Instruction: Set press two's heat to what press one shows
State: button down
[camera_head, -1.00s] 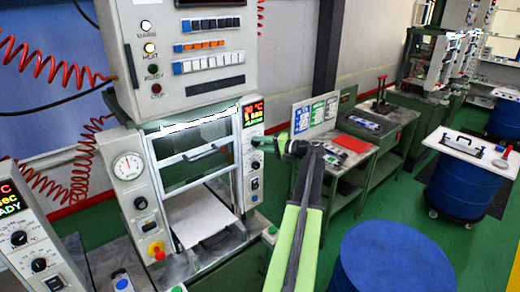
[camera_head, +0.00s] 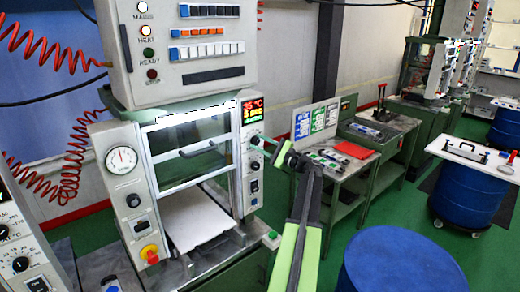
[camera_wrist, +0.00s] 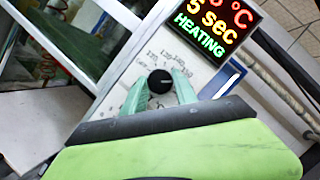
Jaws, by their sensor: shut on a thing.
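My gripper (camera_wrist: 159,92) is shut on a black round knob (camera_wrist: 160,81) on the middle press's white panel. Its two green fingers sit on either side of the knob. A numbered scale surrounds the knob; the pointer setting is not readable. In the head view, my gripper (camera_head: 259,141) reaches this panel from the right. The display above (camera_wrist: 212,22) reads HEATING and 5 sec, with a partly cut-off temperature in °C. The display also shows in the head view (camera_head: 252,108). Another press's control panel (camera_head: 20,235) stands at the left edge; its display is almost entirely out of frame.
The middle press (camera_head: 125,190) has a gauge, an emergency button (camera_head: 150,254) and a pale plate inside its frame. A blue drum (camera_head: 405,262) stands at the front right. A bench with a red folder (camera_head: 354,150) is behind my arm.

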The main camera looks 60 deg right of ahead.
jog(key=shift+a+f+m+t+h+b, duration=0.15)
jog(key=shift+m+t+h+b, duration=0.4)
jog(key=shift+m, duration=0.85)
jog(key=c, duration=1)
grip_release()
jog(key=shift+o, duration=0.2)
jog(key=b+v, duration=0.5)
jog(key=v, duration=1.2)
jog(key=shift+s, duration=0.2)
